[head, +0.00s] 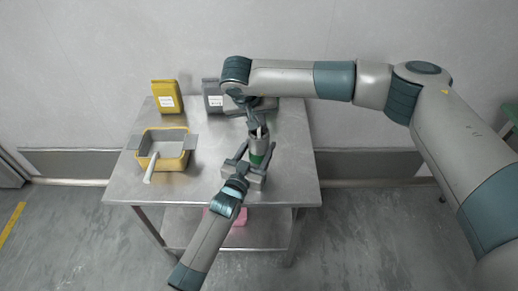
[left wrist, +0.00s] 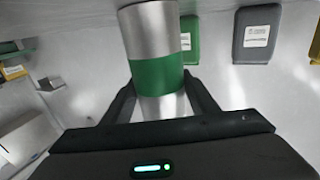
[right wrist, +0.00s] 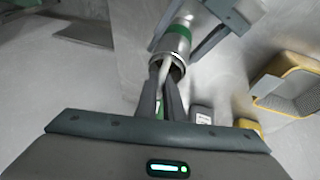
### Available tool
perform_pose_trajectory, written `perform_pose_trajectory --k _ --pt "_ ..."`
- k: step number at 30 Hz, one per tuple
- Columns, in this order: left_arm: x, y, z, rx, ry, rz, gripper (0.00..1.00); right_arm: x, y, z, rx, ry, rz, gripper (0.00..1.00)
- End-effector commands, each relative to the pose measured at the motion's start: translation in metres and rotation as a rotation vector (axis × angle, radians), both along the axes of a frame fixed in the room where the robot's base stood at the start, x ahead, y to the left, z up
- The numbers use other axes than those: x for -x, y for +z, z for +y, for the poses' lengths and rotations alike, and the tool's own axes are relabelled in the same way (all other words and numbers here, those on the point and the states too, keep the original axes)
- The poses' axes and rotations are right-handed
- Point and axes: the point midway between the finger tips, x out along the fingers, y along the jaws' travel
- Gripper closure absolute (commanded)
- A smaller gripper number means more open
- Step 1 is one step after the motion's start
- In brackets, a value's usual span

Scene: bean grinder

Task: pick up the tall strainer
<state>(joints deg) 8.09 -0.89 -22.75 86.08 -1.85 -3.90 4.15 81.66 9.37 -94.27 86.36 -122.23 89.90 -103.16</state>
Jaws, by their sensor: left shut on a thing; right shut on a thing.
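A metal cylinder with a green band (head: 257,158) stands out from the table near its middle right. My left gripper (head: 245,158) is shut around it; the left wrist view shows the cylinder (left wrist: 158,65) between the fingers. My right gripper (head: 257,133) is at the cylinder's open upper end. In the right wrist view, its fingers (right wrist: 164,85) are nearly together at the rim, shut on a thin pale piece (right wrist: 165,72) at the mouth. Fingers and rim hide most of this piece, so I cannot tell whether it is the tall strainer.
The steel table (head: 120,188) also carries a yellow bin (head: 172,164) with a pale handle sticking out, a yellow bag (head: 165,97) and a grey bag (head: 212,103). A green bag (left wrist: 190,38) shows in the left wrist view. The table's front left is clear.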

Motion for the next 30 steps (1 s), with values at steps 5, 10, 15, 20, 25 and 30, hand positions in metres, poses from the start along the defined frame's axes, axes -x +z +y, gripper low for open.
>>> perform_pose_trajectory --k 5,10,15,20,25,30 --pt "0.000 0.000 0.000 0.000 0.000 0.001 0.75 0.000 0.001 0.000 0.000 0.000 -0.002 1.00" --pt "0.000 0.000 0.000 0.000 0.000 0.001 0.75 -0.001 0.003 0.000 0.000 -0.001 -0.002 1.00" --pt "0.000 0.000 0.000 0.000 0.000 0.001 0.75 -0.001 0.014 0.000 0.000 0.000 -0.003 1.00" --pt "0.000 -0.001 0.000 -0.001 0.000 0.002 0.75 -0.001 0.036 0.001 -0.002 0.001 -0.005 1.00" --pt "0.000 -0.001 0.000 -0.001 0.000 0.002 0.75 -0.001 0.070 0.000 0.000 0.000 -0.006 1.00" --pt "0.000 -0.001 0.000 -0.001 0.000 0.002 0.75 -0.001 0.109 0.000 -0.001 -0.001 -0.006 1.00"
